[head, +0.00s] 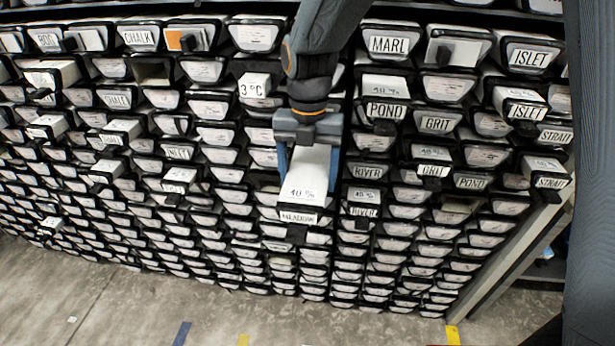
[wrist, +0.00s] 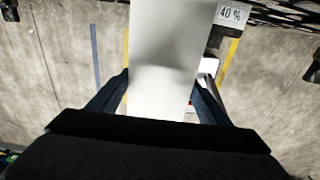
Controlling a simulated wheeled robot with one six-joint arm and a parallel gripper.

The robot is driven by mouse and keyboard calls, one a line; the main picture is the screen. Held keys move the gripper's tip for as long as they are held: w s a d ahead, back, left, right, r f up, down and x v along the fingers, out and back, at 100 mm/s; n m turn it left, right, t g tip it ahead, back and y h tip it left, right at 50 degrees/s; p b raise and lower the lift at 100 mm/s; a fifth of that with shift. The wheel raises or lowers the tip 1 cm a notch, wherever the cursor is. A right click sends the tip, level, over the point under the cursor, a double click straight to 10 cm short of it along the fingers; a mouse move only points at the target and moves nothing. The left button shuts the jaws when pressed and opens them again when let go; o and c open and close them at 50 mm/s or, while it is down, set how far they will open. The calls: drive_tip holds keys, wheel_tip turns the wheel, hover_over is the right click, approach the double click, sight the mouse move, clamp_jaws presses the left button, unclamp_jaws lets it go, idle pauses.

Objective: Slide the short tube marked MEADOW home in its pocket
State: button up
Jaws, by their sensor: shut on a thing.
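The short white tube marked MEADOW (head: 309,178) is in the middle of the head view. Its top bears a "40 %" label, and its near end shows the MEADOW label above a dark tab. It stands out from the rack face toward the camera. My gripper (head: 308,160) comes down from above, with a blue finger on each side of the tube, shut on it. In the wrist view the tube (wrist: 163,50) runs between both fingers of my gripper (wrist: 161,88). The tube's far end and its pocket are hidden.
The rack holds many dark-framed pockets with white tubes. A bare concrete floor (head: 130,305) with blue and yellow marks lies below the rack.

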sight(310, 161)
drive_tip(key=shift+w+d+r, duration=0.1)
drive_tip(key=shift+w, duration=1.7)
drive_tip(key=o, duration=2.1)
